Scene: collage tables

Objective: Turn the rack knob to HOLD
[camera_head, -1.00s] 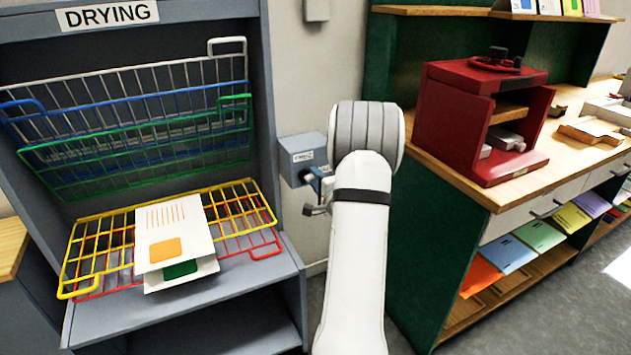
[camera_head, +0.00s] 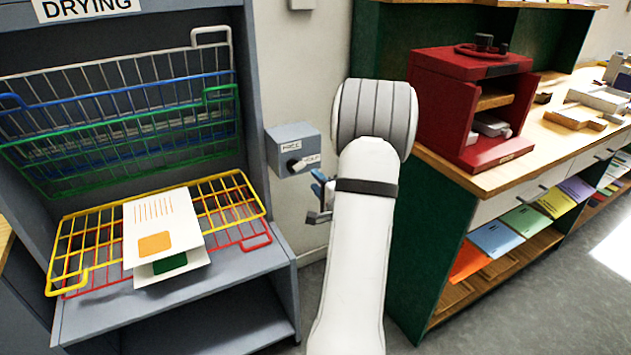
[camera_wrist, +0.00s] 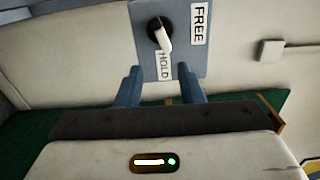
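The rack knob (camera_head: 294,166) is a black dial with a white pointer on a grey-blue box (camera_head: 287,138) beside the drying rack. It also shows in the wrist view (camera_wrist: 156,34), where the white pointer is angled down toward the HOLD label (camera_wrist: 164,66). The FREE label (camera_wrist: 200,22) is on the box to the right of the knob there. My gripper (camera_wrist: 161,74) has its two blue fingers spread apart, with nothing between them. In the head view my gripper (camera_head: 322,195) is below and right of the box, clear of the knob and partly hidden by my arm.
The grey drying rack (camera_head: 265,262) stands at the left, with coloured wire shelves and printed cards (camera_head: 160,232) on the yellow one. A green cabinet (camera_head: 405,240) with a wooden top and a red press (camera_head: 440,105) stands close to the right of my arm.

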